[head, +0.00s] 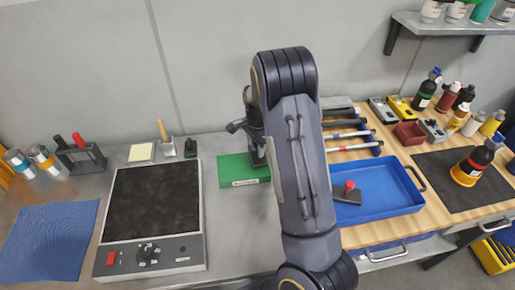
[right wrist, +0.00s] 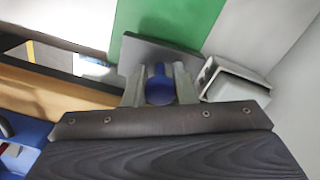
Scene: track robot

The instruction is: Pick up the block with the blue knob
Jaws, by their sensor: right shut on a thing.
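The block with the blue knob (right wrist: 158,90) shows in the right wrist view; its grey slab lies against the green mat, and whether it touches the mat cannot be told. My right gripper (right wrist: 160,84) is shut on the blue knob, one finger on each side. In the head view my right arm hides this block and most of the gripper, which is over the green mat (head: 236,171). My left gripper is not in view.
A blue tray (head: 392,188) with a red-knobbed block (head: 348,192) lies right of my arm. A black-topped hotplate (head: 152,204) stands left of the mat. A grey-white object (right wrist: 232,80) is close beside the right gripper.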

